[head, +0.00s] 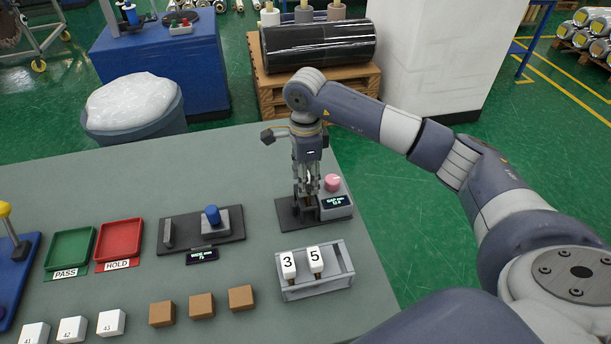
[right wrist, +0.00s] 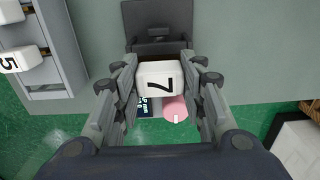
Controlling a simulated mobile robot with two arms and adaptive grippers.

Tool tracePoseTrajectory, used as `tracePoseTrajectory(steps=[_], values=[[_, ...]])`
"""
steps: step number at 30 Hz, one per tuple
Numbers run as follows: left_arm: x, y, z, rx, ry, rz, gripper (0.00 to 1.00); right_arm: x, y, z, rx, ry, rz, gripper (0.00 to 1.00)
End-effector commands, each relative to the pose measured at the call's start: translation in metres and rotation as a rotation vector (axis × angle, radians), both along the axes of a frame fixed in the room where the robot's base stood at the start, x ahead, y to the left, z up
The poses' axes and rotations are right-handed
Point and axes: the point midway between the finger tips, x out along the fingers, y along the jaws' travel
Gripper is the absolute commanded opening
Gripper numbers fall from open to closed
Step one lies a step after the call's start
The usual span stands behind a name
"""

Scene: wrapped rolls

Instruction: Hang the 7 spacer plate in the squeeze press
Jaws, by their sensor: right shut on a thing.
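My right gripper (head: 308,182) points down over the squeeze press (head: 287,214) at the right side of the bench. In the right wrist view the gripper (right wrist: 163,85) is shut on the white top of the 7 spacer plate (right wrist: 160,82). The plate's lower part is hidden beneath its top, so I cannot tell whether it touches the press. The press has a pink knob (head: 332,182) and a small dark display (head: 336,202). The 3 plate (head: 289,265) and 5 plate (head: 314,258) hang in the grey rack (head: 318,289) in front. My left gripper is not in view.
A black device with a blue knob (head: 211,215) stands left of the press. Red (head: 118,262) and green (head: 70,250) trays lie further left. Brown blocks (head: 201,305) and white numbered blocks (head: 72,329) line the front. The bench's back middle is clear.

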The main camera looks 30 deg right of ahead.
Motion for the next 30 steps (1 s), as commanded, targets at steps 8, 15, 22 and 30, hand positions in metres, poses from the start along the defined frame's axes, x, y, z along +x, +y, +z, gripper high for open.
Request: tracePoseTrajectory(steps=[8, 15, 22, 30], values=[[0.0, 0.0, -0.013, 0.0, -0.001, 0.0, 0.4, 0.0, 0.0, -0.014, 0.001, -0.001, -0.001, 0.08], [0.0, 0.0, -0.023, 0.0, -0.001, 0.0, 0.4, 0.0, 0.0, -0.025, 0.0, -0.001, -0.001, 0.08], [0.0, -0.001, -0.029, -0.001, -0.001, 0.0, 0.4, 0.0, 0.0, -0.033, 0.0, -0.001, -0.001, 0.08], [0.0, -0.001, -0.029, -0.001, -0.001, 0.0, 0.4, 0.0, 0.0, -0.033, 0.0, -0.001, 0.0, 0.4]])
